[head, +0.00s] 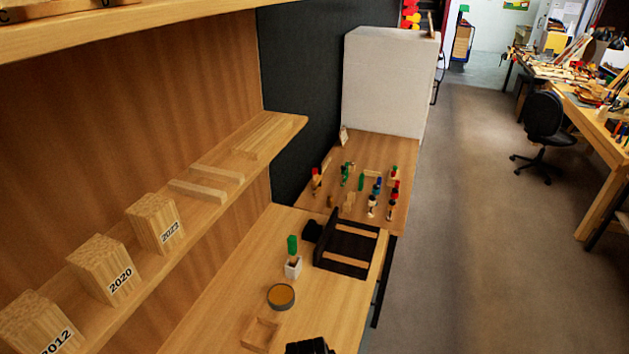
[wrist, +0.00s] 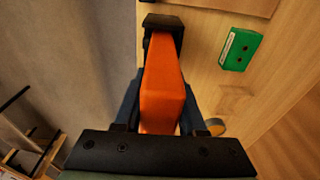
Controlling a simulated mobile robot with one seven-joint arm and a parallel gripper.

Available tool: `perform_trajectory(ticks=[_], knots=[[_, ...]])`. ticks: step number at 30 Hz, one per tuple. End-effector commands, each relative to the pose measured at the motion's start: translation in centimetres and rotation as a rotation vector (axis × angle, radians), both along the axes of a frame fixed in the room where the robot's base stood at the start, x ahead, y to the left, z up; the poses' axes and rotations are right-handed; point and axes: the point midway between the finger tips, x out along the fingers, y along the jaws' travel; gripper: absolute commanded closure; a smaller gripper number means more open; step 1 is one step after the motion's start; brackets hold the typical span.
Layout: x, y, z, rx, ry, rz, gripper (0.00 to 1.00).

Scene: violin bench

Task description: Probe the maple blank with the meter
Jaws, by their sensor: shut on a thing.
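My gripper (wrist: 162,108) is shut on an orange block-shaped body with a black end, which looks like the meter (wrist: 163,78). The black end points up the wrist picture, over the pale wooden bench; whether it touches anything cannot be told. A flat wooden piece (wrist: 235,4) at the top edge of the wrist view may be the maple blank, but it is cut off. In the head view a dark shape (head: 308,346) at the bottom edge may be part of my arm; the meter does not show there.
A green labelled box (wrist: 240,49) lies right of the meter. On the bench (head: 225,290) are a round amber tin (head: 281,297), a white holder (head: 293,268) with a green-topped tool, a small wooden frame (head: 262,334) and a black rack (head: 345,267).

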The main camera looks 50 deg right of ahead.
Motion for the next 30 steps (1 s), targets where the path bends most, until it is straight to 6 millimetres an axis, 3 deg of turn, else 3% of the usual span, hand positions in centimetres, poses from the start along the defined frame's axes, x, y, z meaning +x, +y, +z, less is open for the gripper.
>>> perform_trajectory(ticks=[8, 9, 14, 24, 30], knots=[[0.0, 0.0, -0.9, -0.001, -0.001, 0.000, 1.00], [0.0, 0.0, -0.8, -0.001, -0.001, 0.000, 0.55], [0.0, 0.0, -0.8, 0.000, 0.000, 0.000, 0.26], [0.0, 0.0, -0.7, 0.000, 0.000, 0.000, 0.25], [0.0, 0.2, 1.2, -0.002, -0.003, 0.000, 0.25]])
